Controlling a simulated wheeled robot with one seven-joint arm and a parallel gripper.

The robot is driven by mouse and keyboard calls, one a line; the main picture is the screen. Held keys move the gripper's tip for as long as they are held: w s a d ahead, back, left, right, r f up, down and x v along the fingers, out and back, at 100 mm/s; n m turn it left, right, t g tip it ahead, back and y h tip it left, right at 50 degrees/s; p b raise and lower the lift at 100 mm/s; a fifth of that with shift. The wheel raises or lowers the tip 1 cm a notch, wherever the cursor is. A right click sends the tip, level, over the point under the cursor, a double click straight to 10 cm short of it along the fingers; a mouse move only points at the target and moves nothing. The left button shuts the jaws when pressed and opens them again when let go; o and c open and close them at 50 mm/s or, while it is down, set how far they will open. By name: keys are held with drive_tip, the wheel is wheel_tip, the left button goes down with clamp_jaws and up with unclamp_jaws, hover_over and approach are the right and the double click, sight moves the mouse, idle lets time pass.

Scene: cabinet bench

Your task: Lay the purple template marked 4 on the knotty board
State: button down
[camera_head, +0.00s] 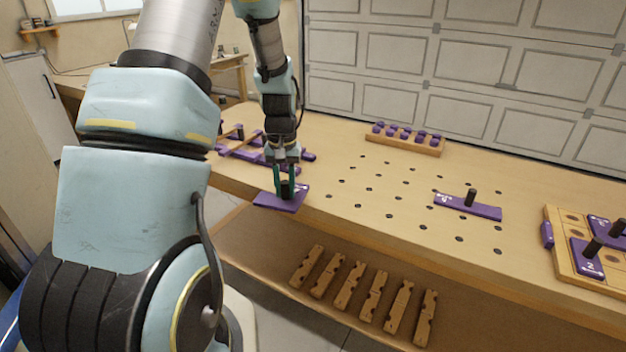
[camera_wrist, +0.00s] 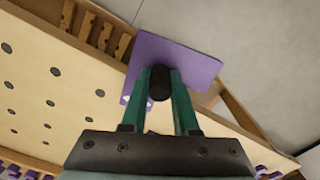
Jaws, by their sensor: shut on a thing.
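My gripper (camera_head: 285,182) is shut on the black knob of a purple template (camera_head: 272,203), at the front edge of the bench left of the peg holes. In the wrist view the green fingers (camera_wrist: 160,90) close around the knob and the template (camera_wrist: 190,60) spreads beyond them, partly overhanging the bench edge. Its white mark is mostly hidden, so I cannot read the number. I cannot tell whether it touches the bench. Several notched wooden pieces with dark spots (camera_head: 373,296) lie on the lower shelf; I cannot tell which piece, if any, is the knotty board.
Another purple template (camera_head: 468,206) with a black knob lies on the perforated bench (camera_head: 350,220). At the right, a wooden tray (camera_head: 566,236) holds a purple template marked 2 (camera_head: 588,262) and another. A rack of purple knobs (camera_head: 405,140) stands at the back. More purple pieces (camera_head: 240,153) lie at the left.

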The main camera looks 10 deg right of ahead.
drive_tip(key=s+a+f+n, duration=0.1)
drive_tip(key=a+f, duration=0.1)
drive_tip(key=a, duration=0.6)
drive_tip(key=s+a+f+n, duration=0.2)
drive_tip(key=a, duration=0.5)
drive_tip(key=r+p, duration=0.1)
drive_tip(key=p, duration=0.2)
drive_tip(key=r+p, duration=0.2)
drive_tip(key=p, duration=0.2)
drive_tip(key=r+p, duration=0.2)
drive_tip(key=p, duration=0.1)
drive_tip(key=shift+s+a+p, duration=0.2)
drive_tip(key=shift+a+p, duration=0.1)
drive_tip(key=shift+a, duration=0.1)
drive_tip(key=shift+r+p, duration=0.25)
drive_tip(key=shift+p, duration=0.2)
drive_tip(key=shift+d+f, duration=0.1)
